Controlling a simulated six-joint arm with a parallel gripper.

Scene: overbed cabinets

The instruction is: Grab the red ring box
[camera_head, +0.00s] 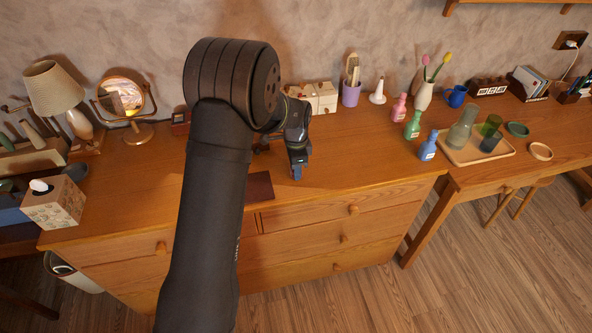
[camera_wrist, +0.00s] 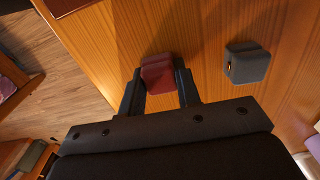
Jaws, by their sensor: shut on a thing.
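The red ring box (camera_wrist: 158,74) is a small dark red block with rounded edges in the wrist view. My gripper (camera_wrist: 160,84) is shut on it, with one finger on each side. In the head view my gripper (camera_head: 297,172) is over the wooden dresser top, right of my arm; the red ring box cannot be made out there because the arm and gripper hide it. I cannot tell whether the box touches the dresser top.
A grey box (camera_wrist: 247,62) sits on the wood right of my gripper. A dark red flat item (camera_head: 259,187) lies near the dresser's front edge. A mirror (camera_head: 124,100) stands left; bottles (camera_head: 413,125) stand right. The dresser top (camera_head: 345,155) right of my gripper is clear.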

